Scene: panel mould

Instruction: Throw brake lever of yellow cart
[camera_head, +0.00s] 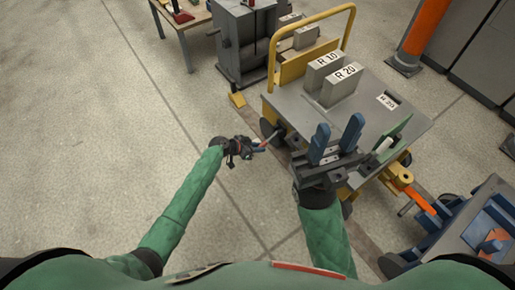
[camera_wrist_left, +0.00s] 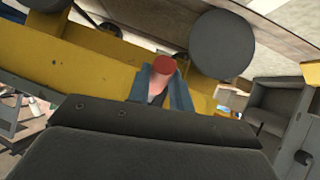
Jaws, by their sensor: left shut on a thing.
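The yellow cart (camera_head: 290,100) stands right of centre, with a grey top and a yellow push handle. Its brake lever (camera_head: 273,138) sticks out low at the cart's left side, near a wheel. My left gripper (camera_head: 257,147) is at the lever's outer end, shut on it. In the left wrist view the lever's red tip (camera_wrist_left: 165,65) shows between the blue fingers (camera_wrist_left: 162,88), in front of the cart's yellow frame (camera_wrist_left: 60,55). My right gripper (camera_head: 337,145) is over the cart's near end, its two blue fingers apart, with nothing seen between them.
Grey blocks marked R 10 and R 20 (camera_head: 338,84) stand on the cart. Dark wheels (camera_wrist_left: 222,43) are close to the left gripper. A grey machine (camera_head: 243,40) stands behind, and a blue-grey cart (camera_head: 480,225) at right. Floor at left is clear.

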